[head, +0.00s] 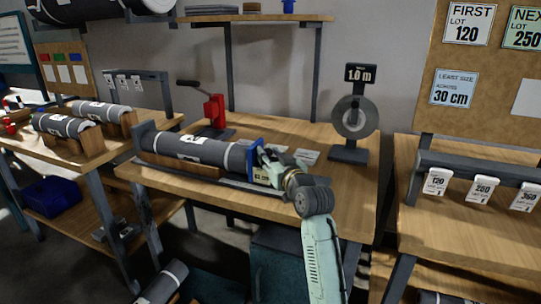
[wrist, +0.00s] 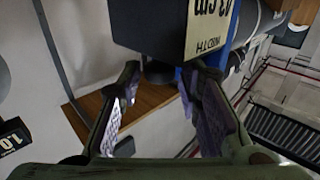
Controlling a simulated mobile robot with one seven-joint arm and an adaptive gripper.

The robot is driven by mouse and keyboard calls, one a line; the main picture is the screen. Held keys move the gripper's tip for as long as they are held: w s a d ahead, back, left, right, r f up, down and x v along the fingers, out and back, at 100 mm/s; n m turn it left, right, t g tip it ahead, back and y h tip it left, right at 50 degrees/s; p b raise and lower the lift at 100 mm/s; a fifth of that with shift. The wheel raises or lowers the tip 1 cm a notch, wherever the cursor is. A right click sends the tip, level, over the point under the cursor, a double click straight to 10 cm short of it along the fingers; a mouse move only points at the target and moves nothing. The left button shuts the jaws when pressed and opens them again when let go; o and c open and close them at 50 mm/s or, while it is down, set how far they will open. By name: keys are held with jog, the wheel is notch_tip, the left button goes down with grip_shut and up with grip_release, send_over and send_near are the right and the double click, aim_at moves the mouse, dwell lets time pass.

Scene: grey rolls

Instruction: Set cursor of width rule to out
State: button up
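The width rule (head: 205,178) is a long dark bar along the front of the middle bench, beside a grey roll (head: 190,148). Its cursor (head: 254,152) has a blue plate at the roll's right end. In the wrist view the cursor's dark block (wrist: 150,25) carries a cream WIDTH label in cm, seen upside down and cut off. A short dark knob (wrist: 158,72) sticks out of the block. My gripper (head: 268,158) is at the cursor, hiding part of it. In the wrist view my gripper (wrist: 160,78) has its fingers apart, on either side of the knob; contact is not clear.
A red lever tool (head: 214,110) stands behind the roll. A tape stand (head: 354,118) marked 1.0 m is at the back right. The board reads least size across 30 cm.

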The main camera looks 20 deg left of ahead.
jog(key=shift+c, duration=0.4)
grip_shut()
